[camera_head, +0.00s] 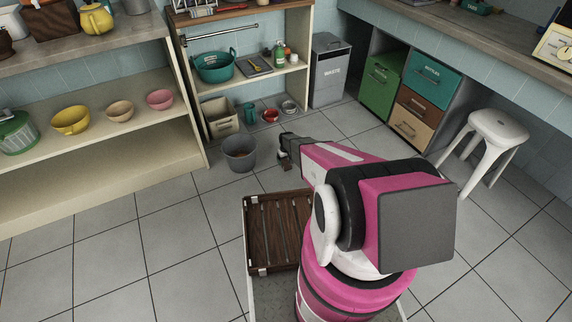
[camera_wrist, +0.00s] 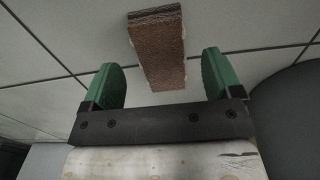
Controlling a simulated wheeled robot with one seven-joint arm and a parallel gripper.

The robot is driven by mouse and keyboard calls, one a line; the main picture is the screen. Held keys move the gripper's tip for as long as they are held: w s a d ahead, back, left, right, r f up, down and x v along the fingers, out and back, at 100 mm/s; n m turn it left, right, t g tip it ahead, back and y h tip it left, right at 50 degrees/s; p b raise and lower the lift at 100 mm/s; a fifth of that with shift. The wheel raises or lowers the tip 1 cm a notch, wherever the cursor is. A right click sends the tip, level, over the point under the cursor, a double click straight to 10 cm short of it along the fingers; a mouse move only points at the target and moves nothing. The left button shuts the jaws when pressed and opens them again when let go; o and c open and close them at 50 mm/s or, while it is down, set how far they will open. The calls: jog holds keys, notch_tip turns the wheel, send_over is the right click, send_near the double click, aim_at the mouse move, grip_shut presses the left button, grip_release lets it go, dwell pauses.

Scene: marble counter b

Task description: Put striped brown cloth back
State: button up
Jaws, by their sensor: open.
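In the wrist view, a brown, speckled, flat-sided piece (camera_wrist: 157,50) with a darker striped far end shows against the pale tiles. It looks like the folded striped brown cloth. My gripper (camera_wrist: 161,66) is open, with its green fingers on either side of the piece's near end in the picture. Nothing is seen held, and I cannot tell the gap in depth. In the head view my gripper (camera_head: 285,152) reaches toward the back, low over the floor near a grey bucket. I cannot make out the cloth there; the arm may hide it.
The grey bucket (camera_head: 239,153) stands left of my gripper. Shelves (camera_head: 240,90) with a teal tub, a waste bin (camera_head: 328,70) and coloured drawers (camera_head: 430,75) line the back. A white stool (camera_head: 494,130) stands right. A slatted brown crate (camera_head: 277,230) is in front. Floor at left is clear.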

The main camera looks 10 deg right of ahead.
aim_at(286, 164)
notch_tip(286, 164, up, 9)
jog(key=s+r+m, duration=0.1)
jog(key=s+r, duration=1.7)
jog(key=r, duration=0.2)
jog(key=s+r+m, duration=0.2)
jog(key=s+r, duration=1.5)
jog(key=r, duration=0.4)
jog(key=shift+s+a+r+m, duration=0.25)
jog(key=shift+s+r+m, duration=0.05)
jog(key=shift+s, duration=0.1)
